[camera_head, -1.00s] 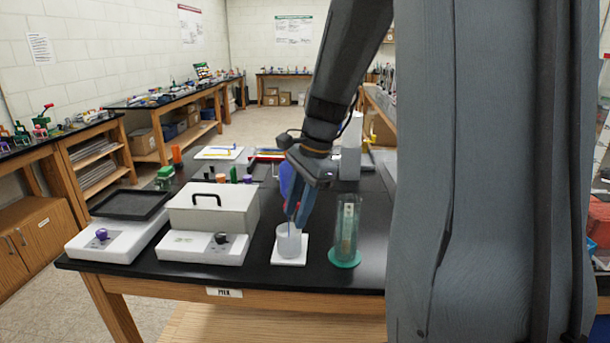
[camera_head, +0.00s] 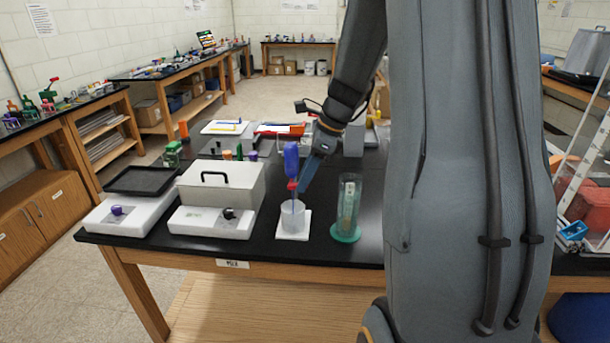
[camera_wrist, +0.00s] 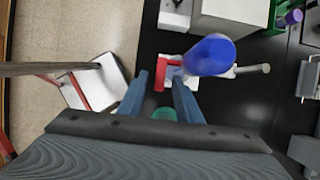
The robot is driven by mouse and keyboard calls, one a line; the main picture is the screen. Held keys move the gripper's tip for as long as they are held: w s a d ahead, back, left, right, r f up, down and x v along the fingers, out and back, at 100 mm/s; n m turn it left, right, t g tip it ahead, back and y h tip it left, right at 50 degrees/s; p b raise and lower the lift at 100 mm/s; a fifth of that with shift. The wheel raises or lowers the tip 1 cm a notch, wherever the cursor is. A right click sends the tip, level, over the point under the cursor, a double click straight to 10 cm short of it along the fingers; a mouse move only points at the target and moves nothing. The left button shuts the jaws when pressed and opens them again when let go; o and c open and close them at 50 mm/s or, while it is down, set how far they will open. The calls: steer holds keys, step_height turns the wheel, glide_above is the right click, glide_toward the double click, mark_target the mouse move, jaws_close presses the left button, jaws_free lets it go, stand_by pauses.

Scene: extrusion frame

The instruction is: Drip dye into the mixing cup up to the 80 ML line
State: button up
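The mixing cup (camera_head: 293,217), translucent and pale, stands on a white square plate (camera_head: 291,233) near the table's front edge. Its level and markings are too small to read. A blue rounded bulb or bottle (camera_head: 291,155) with a red part (camera_head: 292,186) stands above the cup; a thin blue line runs down at the cup. My gripper (camera_wrist: 160,78) is to the right of the bulb in the head view. In the wrist view its two fingers are apart, with the red part (camera_wrist: 159,83) between their tips and the blue bulb (camera_wrist: 210,54) just right. I see a gap beside the left finger.
A clear cylinder on a green base (camera_head: 346,232) stands right of the cup. Bare black table (camera_head: 325,255) lies in front of the cup.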

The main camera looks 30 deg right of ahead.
steer(key=shift+f, duration=0.15)
jaws_close()
